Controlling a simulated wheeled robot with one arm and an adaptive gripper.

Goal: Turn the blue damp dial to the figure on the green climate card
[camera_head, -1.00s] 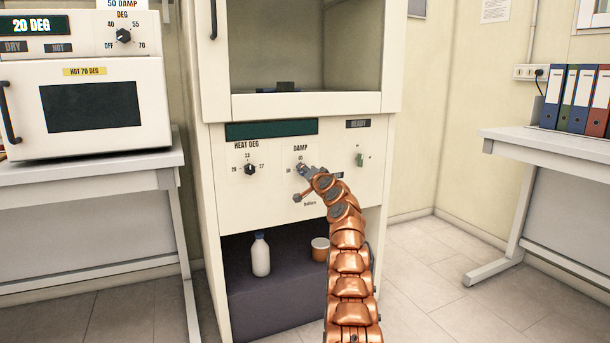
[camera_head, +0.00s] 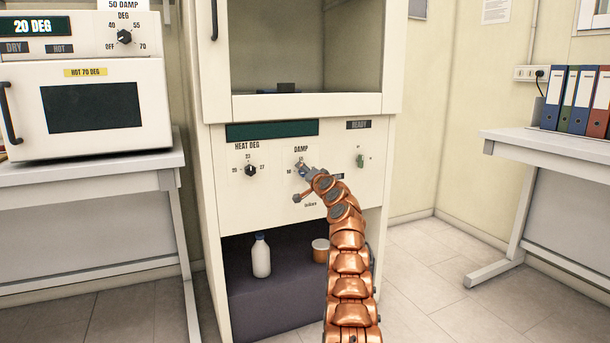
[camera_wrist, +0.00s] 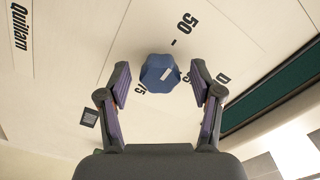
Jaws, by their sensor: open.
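The blue damp dial (camera_wrist: 158,76) is on the cabinet's front panel, under the word DAMP in the head view. My gripper (camera_wrist: 160,70) is open, with one finger on each side of the dial and a gap on both sides. In the head view my gripper (camera_head: 303,171) covers most of the dial. A pale card (camera_head: 123,4) reading "50 DAMP" stands on the oven at the top left, its upper part cut off.
A black HEAT DEG dial (camera_head: 250,170) is left of the damp dial and a green switch (camera_head: 360,161) is right of it. A small grey knob or lever (camera_head: 297,197) sits just below. A white bottle (camera_head: 261,256) and an orange-brown tub (camera_head: 320,250) stand on the shelf below.

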